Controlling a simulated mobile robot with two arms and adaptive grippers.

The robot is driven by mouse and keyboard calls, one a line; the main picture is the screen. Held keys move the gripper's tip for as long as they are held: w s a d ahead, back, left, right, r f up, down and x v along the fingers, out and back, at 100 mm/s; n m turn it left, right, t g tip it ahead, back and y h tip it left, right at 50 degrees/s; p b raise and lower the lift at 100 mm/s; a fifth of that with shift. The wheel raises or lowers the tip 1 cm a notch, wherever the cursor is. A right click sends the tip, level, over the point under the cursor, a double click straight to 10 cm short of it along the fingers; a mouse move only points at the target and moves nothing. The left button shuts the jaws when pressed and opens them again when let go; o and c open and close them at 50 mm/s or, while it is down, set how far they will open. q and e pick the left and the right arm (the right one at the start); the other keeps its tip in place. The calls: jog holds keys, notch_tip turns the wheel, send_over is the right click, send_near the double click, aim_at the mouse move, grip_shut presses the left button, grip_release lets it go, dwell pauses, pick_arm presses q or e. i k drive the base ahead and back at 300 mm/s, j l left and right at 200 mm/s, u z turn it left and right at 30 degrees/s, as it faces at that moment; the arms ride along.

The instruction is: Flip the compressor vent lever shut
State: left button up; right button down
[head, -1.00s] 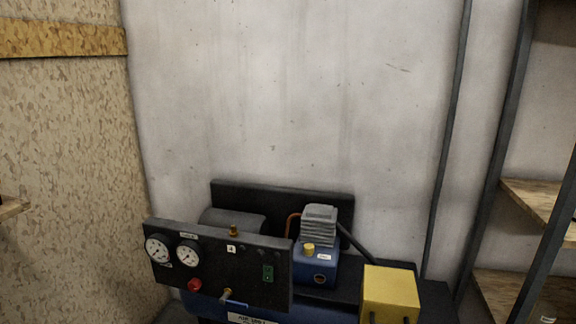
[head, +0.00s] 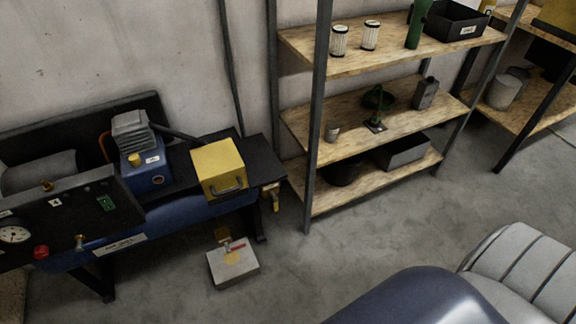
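The compressor has a long blue tank (head: 190,212) and stands on the left against the wall, with a small blue pump (head: 146,172) with a grey finned head on top. A small brass valve with a yellow handle (head: 276,198) hangs at the tank's right end. A second brass valve with a red lever (head: 236,249) is at a grey block (head: 234,268) on the floor in front of the tank. I cannot tell which of these is the vent lever, nor whether either is open or shut. Neither of my grippers is in view.
A dark gauge panel (head: 70,220) with a red knob (head: 41,252) fronts the compressor; a yellow box (head: 218,166) sits on its right end. A shelf unit (head: 300,206) with filters and containers stands to the right.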

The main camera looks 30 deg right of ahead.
aim_at(275, 199)
jog(key=z, duration=0.8)
